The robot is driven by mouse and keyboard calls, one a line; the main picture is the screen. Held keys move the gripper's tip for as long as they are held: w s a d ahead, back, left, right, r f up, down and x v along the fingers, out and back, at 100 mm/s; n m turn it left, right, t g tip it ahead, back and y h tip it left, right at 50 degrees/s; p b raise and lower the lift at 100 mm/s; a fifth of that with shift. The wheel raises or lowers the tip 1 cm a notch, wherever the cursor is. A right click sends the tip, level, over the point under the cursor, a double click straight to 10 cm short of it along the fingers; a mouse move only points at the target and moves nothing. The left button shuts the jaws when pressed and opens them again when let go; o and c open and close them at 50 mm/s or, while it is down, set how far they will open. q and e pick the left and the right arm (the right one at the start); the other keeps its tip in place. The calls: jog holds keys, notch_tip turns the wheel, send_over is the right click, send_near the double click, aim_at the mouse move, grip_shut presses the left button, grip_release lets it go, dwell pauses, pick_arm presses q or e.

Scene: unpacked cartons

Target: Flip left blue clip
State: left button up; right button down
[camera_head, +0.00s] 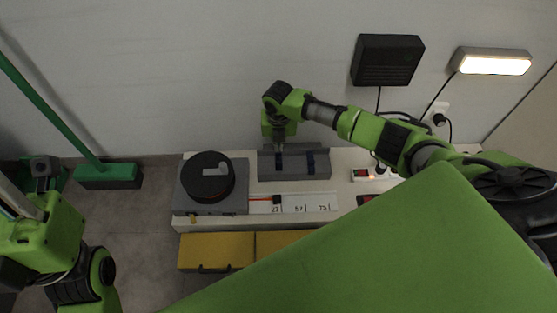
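A grey block (294,174) lies on the white bench, with two dark blue clips on it. The left blue clip (279,165) is partly covered by my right gripper; the right blue clip (311,161) shows clearly and stands across the block. My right gripper (279,149) points down with its tips at the back end of the left clip. The tips look close together, but I cannot tell whether they touch or hold the clip. My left arm is at the lower left, far from the block; its fingers do not show clearly.
A grey box with a round black disc (208,176) stands left of the block. A white labelled strip (305,203) lies in front. Red switches (361,174) and cables are at the right. Yellow drawers (216,251) are below. A green broom (108,176) stands on the floor at left.

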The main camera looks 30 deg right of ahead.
jog(key=shift+w+d+r, duration=0.25)
jog(key=shift+w+r, duration=0.1)
jog(key=shift+w, duration=0.25)
jog(key=shift+w+d+r, duration=0.15)
jog(key=shift+w+r, duration=0.05)
